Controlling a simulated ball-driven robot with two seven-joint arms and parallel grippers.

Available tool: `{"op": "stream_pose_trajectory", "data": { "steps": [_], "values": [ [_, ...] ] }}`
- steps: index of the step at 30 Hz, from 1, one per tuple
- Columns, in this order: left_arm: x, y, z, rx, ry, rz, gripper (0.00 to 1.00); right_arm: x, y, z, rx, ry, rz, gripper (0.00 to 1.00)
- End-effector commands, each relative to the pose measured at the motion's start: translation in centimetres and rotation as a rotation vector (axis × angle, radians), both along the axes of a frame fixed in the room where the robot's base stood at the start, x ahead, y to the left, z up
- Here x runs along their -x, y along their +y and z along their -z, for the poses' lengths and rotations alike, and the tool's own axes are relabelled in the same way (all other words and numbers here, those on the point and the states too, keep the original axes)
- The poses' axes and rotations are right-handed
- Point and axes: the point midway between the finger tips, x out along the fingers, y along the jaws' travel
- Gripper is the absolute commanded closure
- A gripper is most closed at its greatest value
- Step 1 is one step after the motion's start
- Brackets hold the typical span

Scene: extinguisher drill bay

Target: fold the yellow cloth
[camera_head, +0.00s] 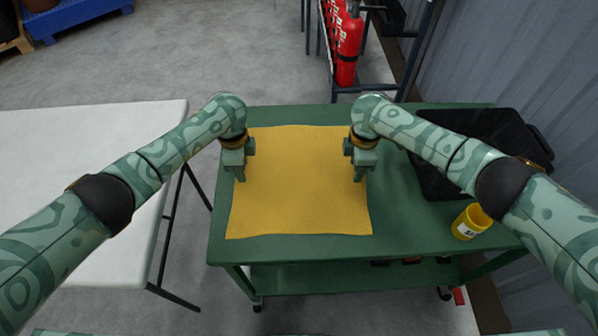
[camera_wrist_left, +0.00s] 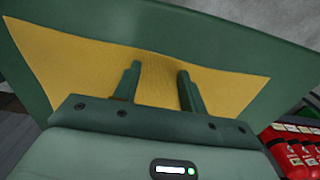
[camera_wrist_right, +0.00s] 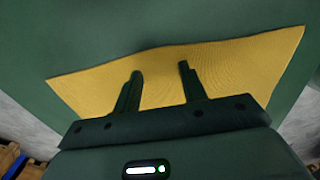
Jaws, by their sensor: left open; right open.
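The yellow cloth (camera_head: 300,195) lies spread flat on the green cart top (camera_head: 430,225). It also shows in the left wrist view (camera_wrist_left: 90,65) and the right wrist view (camera_wrist_right: 230,65). My left gripper (camera_head: 240,175) is open over the cloth's left edge, and its two fingers (camera_wrist_left: 157,68) stand apart with cloth in view between and beyond them. My right gripper (camera_head: 359,176) is open over the cloth's right edge, its fingers (camera_wrist_right: 160,70) also apart. Whether the fingertips touch the cloth is hard to tell. The cloth's far corners are partly near my arms.
A black tray (camera_head: 435,180) lies at the cart's right, partly behind my right arm. A white table (camera_head: 90,135) is to the left. Red extinguishers (camera_head: 348,50) stand in a rack beyond the cart.

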Motion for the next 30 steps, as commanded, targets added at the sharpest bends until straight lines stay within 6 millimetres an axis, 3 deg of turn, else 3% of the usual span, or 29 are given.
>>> {"op": "stream_pose_trajectory", "data": {
  "steps": [12, 21, 30],
  "values": [
    [0.04, 0.03, 0.83, -0.001, 0.002, 0.001, 0.58, 0.04, 0.01, 0.82, 0.0, 0.002, 0.0, 0.58],
    [0.07, 0.05, 0.68, -0.001, 0.002, 0.0, 0.98, 0.06, -0.01, 0.66, 0.001, 0.002, 0.0, 0.98],
    [0.09, 0.07, 0.72, -0.002, 0.003, 0.0, 1.0, 0.08, -0.03, 0.7, 0.001, 0.003, 0.0, 1.0]
  ]
}}
